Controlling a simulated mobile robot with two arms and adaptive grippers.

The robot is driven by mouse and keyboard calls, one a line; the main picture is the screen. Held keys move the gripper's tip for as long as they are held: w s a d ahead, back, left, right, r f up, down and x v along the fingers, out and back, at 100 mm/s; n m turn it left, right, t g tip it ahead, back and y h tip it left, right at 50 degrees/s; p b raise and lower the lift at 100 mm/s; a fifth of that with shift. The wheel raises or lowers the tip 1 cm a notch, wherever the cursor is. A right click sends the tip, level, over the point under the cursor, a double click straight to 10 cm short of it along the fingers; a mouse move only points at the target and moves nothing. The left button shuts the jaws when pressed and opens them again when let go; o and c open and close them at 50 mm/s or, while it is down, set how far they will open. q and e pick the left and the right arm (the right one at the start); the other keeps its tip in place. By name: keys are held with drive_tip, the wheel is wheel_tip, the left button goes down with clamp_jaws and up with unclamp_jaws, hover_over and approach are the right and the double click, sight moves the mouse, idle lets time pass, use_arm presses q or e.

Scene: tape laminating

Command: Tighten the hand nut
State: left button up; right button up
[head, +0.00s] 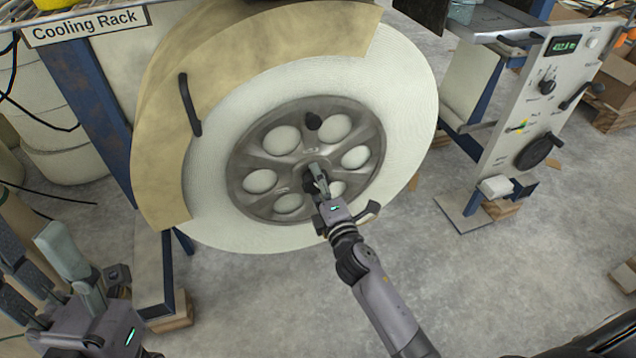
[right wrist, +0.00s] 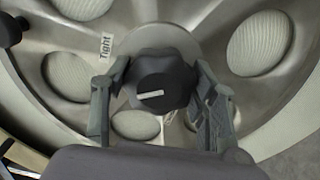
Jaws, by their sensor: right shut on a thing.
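The dark hand nut (right wrist: 165,76) sits at the center of the grey metal hub plate (head: 250,183) on the large white roll. In the right wrist view a short white mark lies nearly level on its face. A white "Tight" label (right wrist: 106,46) is on the plate, up and left of the nut. My right gripper (head: 314,180) is shut on the nut, one finger on each side of it; it also shows in the right wrist view (right wrist: 163,80). In the head view it mostly hides the nut. My left gripper (head: 55,265) is open and empty at the lower left.
A dark knob (head: 313,121) sticks out of the hub plate above the nut. A tan guard (head: 160,120) with a black handle (head: 189,104) covers the roll's left side. A control panel stand (head: 535,95) is at right.

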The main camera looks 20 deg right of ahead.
drive_tip(key=m, duration=0.2)
drive_tip(key=shift+m, duration=0.4)
drive_tip(key=shift+f+m+p, duration=0.1)
drive_tip(key=shift+m+p, duration=0.75)
drive_tip(key=shift+m, duration=1.05)
drive_tip(key=o, duration=1.2)
drive_tip(key=shift+c, duration=0.2)
